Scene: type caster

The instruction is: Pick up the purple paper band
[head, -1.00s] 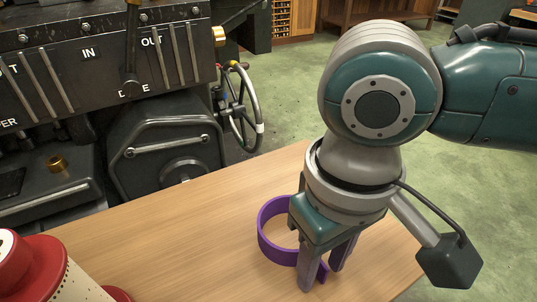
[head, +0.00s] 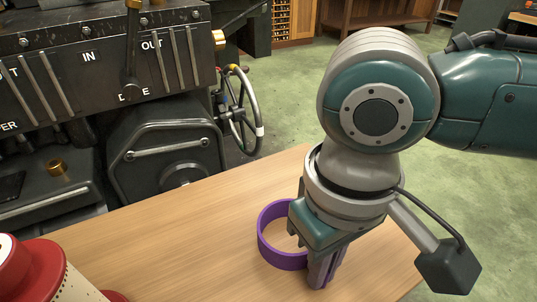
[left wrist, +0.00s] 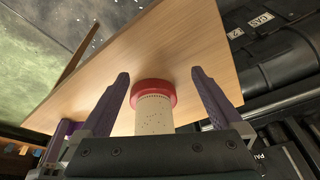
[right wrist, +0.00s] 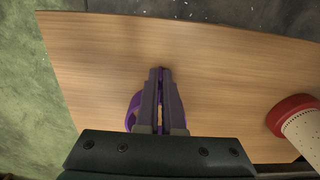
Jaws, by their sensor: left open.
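The purple paper band (head: 271,252) is an upright ring on the wooden table, left of my right gripper (head: 322,284) in the head view. The right gripper points down with its fingers nearly together, shut on the band's near right wall. In the right wrist view, the band (right wrist: 133,112) shows beside and between the right fingers (right wrist: 161,72). My left gripper (left wrist: 160,76) is open in the left wrist view, with its fingers spread and nothing held. It is outside the head view.
A cream perforated cylinder with a red end (head: 32,272) stands at the table's lower left; it shows between the left fingers (left wrist: 153,98). The wooden table (head: 170,225) is otherwise clear. A black machine (head: 165,135) with levers and a handwheel stands behind.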

